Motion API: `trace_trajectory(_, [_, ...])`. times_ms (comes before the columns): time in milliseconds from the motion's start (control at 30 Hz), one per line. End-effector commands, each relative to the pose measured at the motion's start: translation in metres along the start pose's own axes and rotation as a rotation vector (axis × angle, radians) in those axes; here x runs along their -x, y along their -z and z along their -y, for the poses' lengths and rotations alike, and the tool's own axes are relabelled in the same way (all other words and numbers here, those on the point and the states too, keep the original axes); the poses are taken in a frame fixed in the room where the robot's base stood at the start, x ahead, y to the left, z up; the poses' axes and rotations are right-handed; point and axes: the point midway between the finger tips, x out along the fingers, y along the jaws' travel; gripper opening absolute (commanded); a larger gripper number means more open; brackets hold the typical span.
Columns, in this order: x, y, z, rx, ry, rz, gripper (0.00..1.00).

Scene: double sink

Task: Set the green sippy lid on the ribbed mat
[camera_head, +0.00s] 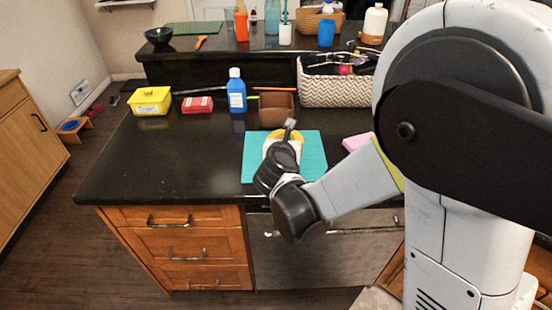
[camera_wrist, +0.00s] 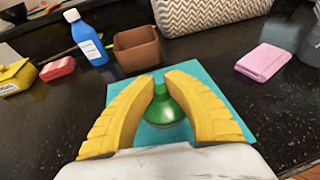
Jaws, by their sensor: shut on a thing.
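The green sippy lid (camera_wrist: 165,109) shows in the wrist view between the two yellow fingers of my gripper (camera_wrist: 159,80), which is shut on it. The lid has a narrow spout at the top and a wider rounded base. The teal mat, the ribbed mat (camera_wrist: 121,92), lies behind and below the lid in the wrist view. In the head view the mat (camera_head: 314,157) lies flat on the black counter, with my gripper (camera_head: 289,136) over it. The lid is hidden there by my gripper. I cannot tell whether the lid touches the mat.
A brown open box (camera_head: 276,108) stands just behind the mat, with a blue bottle (camera_head: 237,96) to its left. A woven basket (camera_head: 334,92) is behind right. A pink block (camera_head: 357,141) lies right of the mat. The counter's front left is clear.

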Motion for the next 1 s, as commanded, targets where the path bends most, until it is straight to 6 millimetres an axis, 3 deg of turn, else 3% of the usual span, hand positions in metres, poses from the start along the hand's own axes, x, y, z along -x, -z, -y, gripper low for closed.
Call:
trace_trajectory(100, [0.002, 0.018, -0.021, 0.002, -0.002, 0.0, 0.0])
trace_trajectory(233, [0.004, 0.024, -0.031, 0.001, 0.0, 0.0, 0.0])
trace_trajectory(367, [0.002, 0.032, -0.033, 0.0, 0.002, 0.0, 0.0])
trace_trajectory(567, [-0.01, 0.062, -0.032, 0.0, 0.002, 0.0, 0.0])
trace_trajectory(833, [-0.009, 0.062, -0.032, 0.0, 0.001, 0.0, 0.0])
trace_trajectory(933, [-0.009, 0.062, -0.032, 0.0, 0.002, 0.0, 0.35])
trace_trajectory(1000, [-0.01, 0.061, -0.032, 0.0, 0.001, 0.0, 0.35])
